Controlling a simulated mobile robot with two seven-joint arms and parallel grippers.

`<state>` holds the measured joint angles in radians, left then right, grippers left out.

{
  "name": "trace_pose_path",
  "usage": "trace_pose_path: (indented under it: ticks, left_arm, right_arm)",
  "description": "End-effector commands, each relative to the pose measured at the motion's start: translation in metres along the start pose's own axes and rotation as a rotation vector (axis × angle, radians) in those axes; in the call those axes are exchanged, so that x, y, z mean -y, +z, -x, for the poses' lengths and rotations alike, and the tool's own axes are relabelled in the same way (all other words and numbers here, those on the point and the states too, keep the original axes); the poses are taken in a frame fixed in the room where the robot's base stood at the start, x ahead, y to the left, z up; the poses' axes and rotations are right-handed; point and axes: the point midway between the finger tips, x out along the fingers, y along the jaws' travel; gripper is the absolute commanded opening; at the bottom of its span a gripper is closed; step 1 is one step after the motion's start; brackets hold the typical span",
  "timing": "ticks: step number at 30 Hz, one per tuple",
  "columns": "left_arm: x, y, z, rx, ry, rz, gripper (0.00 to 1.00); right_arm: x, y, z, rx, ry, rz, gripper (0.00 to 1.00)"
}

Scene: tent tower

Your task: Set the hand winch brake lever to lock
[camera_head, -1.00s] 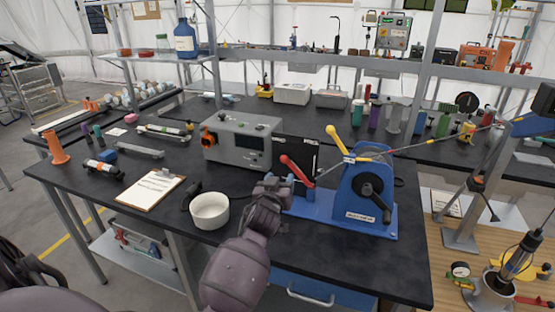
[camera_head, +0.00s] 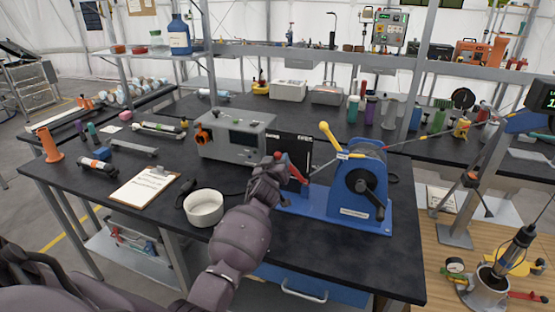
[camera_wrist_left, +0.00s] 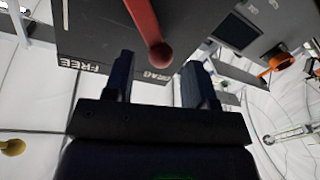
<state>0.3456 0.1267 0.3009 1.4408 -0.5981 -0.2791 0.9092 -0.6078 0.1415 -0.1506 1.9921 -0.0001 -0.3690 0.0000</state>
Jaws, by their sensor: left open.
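The blue hand winch (camera_head: 350,207) stands on the black bench with a black crank on its side. Its red brake lever (camera_head: 294,170) leans up and left in front of a black label plate (camera_head: 297,148). My left gripper (camera_head: 277,164) is beside the lever's upper end; its fingers are hard to make out there. In the left wrist view, my open left gripper (camera_wrist_left: 160,80) has the lever's red ball end (camera_wrist_left: 161,55) between and just beyond its fingertips. My right gripper is out of view.
A yellow lever (camera_head: 329,134) rises on the winch near the red one. A white bowl (camera_head: 204,208), a clipboard (camera_head: 146,187) and a grey instrument box (camera_head: 233,137) stand to the left. The bench front before the winch is clear.

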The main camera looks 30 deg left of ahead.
Motion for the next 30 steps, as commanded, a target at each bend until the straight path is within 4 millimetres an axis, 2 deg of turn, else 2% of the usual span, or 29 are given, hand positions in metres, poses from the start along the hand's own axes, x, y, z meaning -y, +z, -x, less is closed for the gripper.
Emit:
trace_pose_path:
  ticks: [6, 17, 27, 30]
  left_arm:
    - [0.0, 0.0, -0.016, 0.0, 0.0, 0.001, 0.51]
    - [0.0, 0.0, -0.019, 0.0, 0.0, 0.001, 0.51]
    - [0.001, 0.0, -0.019, 0.001, -0.001, 0.0, 0.0]
    - [0.001, 0.001, -0.019, 0.002, -0.002, -0.001, 0.0]
  right_arm:
    - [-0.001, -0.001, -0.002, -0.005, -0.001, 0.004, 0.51]
    - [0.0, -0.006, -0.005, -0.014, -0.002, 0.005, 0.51]
    - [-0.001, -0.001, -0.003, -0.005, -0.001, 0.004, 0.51]
    - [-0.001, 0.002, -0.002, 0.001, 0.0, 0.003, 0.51]
